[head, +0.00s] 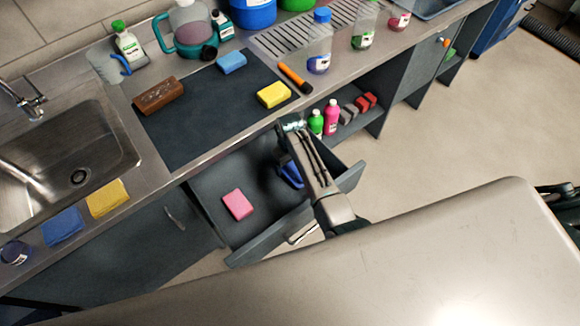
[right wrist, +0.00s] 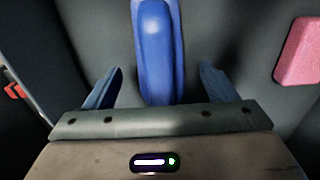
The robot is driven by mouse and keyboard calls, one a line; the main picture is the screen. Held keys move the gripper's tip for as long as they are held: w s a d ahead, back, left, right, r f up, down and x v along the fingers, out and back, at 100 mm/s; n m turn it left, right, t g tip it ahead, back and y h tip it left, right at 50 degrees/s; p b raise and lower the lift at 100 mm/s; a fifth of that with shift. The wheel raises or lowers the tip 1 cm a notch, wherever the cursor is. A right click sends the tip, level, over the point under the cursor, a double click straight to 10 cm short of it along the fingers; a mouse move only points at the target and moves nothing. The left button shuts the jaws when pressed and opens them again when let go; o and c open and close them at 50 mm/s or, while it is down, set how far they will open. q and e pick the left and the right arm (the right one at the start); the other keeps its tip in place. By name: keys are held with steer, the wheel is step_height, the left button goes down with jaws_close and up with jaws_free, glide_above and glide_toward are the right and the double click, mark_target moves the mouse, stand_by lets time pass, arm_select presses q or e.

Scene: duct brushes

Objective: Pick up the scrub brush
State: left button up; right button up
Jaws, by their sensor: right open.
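The scrub brush, seen as a blue handle (right wrist: 157,45), lies in the open drawer (head: 262,238). In the head view the blue brush (head: 290,174) is partly hidden by my right arm. In the right wrist view my right gripper (right wrist: 159,84) is open, with one finger on each side of the handle and a visible gap on both sides. Its jaws are not shut on it. The brush's bristles cannot be made out. My left gripper is not in view.
A pink sponge (head: 238,204) lies in the drawer, left of the brush in the head view. The drawer walls stand close around my gripper. Bottles, including a pink one (head: 332,117), stand on the shelf beyond. The counter holds a dark mat (head: 205,115) and a sink (head: 60,165).

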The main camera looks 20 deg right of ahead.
steer(key=shift+f, duration=1.2)
steer(key=c, duration=1.1)
steer(key=shift+c, duration=0.2)
steer(key=shift+r, duration=0.1)
step_height(320, 180, up, 10)
steer(key=shift+f+b, duration=0.1)
steer(key=shift+b, duration=0.75)
